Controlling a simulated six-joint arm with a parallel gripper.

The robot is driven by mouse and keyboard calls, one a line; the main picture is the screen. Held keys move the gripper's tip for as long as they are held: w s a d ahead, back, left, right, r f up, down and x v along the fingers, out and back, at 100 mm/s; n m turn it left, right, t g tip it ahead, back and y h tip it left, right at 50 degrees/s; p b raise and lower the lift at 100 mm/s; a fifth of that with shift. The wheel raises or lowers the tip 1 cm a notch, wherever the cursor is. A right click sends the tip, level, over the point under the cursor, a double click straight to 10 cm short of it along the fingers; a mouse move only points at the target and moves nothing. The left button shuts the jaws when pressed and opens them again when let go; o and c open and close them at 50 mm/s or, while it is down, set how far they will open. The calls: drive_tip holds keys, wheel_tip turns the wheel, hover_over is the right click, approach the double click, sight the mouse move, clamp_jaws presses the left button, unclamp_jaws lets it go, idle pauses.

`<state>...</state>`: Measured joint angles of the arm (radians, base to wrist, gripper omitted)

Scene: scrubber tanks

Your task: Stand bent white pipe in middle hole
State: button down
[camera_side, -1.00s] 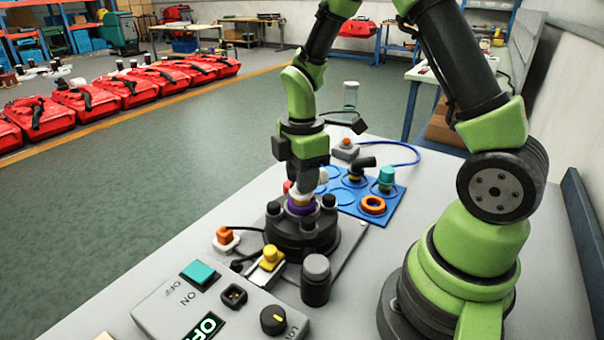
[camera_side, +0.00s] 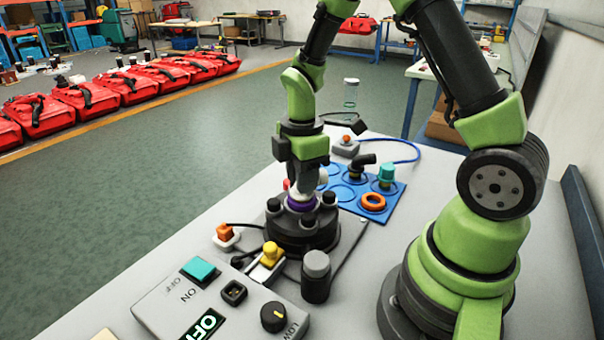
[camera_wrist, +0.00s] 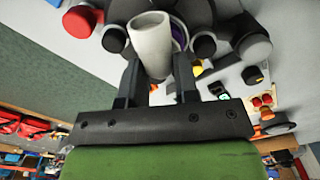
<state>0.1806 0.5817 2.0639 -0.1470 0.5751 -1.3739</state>
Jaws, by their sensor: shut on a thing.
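My gripper (camera_side: 303,187) is shut on the bent white pipe (camera_wrist: 152,42), and its two fingers sit on either side of the pipe in the wrist view. In the side view a white end of the pipe (camera_side: 321,175) shows beside the fingers. The pipe is over the middle of the dark round fixture (camera_side: 300,234), at its purple-ringed middle hole (camera_side: 300,203). The purple ring also shows partly behind the pipe in the wrist view (camera_wrist: 179,34). The pipe's lower end is hidden, so I cannot tell how deep it sits.
Black knobs (camera_side: 274,207) stand around the fixture. A blue tray (camera_side: 391,204) behind it holds a black elbow, a teal piece and an orange ring (camera_side: 373,202). A grey-topped cylinder (camera_side: 316,275) and control box (camera_side: 215,305) stand in front.

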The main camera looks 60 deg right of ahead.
unclamp_jaws()
idle(0.5)
idle(0.3)
drive_tip(key=shift+r, duration=3.55)
drive_tip(key=shift+r, duration=0.15)
drive_tip(key=s+a+r+m+t+y, duration=0.2)
drive_tip(key=s+a+r+m+t, duration=0.5)
drive_tip(key=s+r+m, duration=0.4)
drive_tip(key=s+m, duration=0.2)
drive_tip(key=m, duration=0.3)
drive_tip(key=shift+a+r, duration=0.4)
